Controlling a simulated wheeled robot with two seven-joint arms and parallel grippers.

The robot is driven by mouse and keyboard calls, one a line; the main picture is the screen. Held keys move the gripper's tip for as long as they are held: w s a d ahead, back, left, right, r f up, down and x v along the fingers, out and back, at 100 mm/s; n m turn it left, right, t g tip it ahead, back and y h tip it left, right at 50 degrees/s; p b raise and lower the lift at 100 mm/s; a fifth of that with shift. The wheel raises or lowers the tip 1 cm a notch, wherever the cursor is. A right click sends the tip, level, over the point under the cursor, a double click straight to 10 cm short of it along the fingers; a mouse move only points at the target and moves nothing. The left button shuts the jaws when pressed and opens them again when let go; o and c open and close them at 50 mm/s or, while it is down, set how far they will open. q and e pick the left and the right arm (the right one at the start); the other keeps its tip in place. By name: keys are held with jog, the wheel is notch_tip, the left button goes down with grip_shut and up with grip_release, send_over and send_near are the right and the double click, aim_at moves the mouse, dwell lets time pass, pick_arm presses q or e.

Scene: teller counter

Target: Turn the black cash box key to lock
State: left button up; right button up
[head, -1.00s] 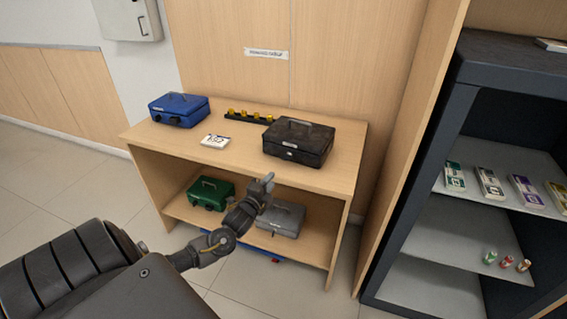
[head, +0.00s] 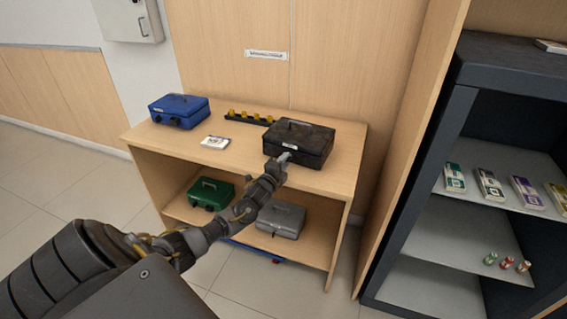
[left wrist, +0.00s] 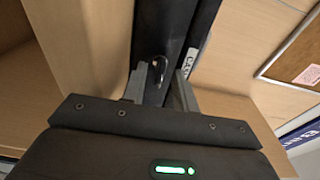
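The black cash box (head: 312,146) sits on the right part of the wooden counter top, with its lid closed and a handle on top. My left gripper (head: 284,157) is at its front face, by the white label. In the left wrist view the dark front of the box (left wrist: 172,25) fills the top middle, and a small metal key (left wrist: 158,62) shows at the lock. The two fingers of my left gripper (left wrist: 162,88) are apart, with the key seen between and just beyond their tips. I cannot tell whether they touch it. My right gripper is not in view.
A blue cash box (head: 179,109), a stack of notes (head: 215,142) and a black coin rack (head: 249,117) share the counter. Green (head: 211,193) and grey (head: 281,220) boxes stand on the shelf below. A dark open safe (head: 455,150) stands at right.

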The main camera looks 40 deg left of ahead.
pick_arm(q)
jog(key=shift+w, duration=0.15)
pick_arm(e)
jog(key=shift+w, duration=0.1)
pick_arm(q)
jog(key=shift+c, duration=0.3)
grip_shut()
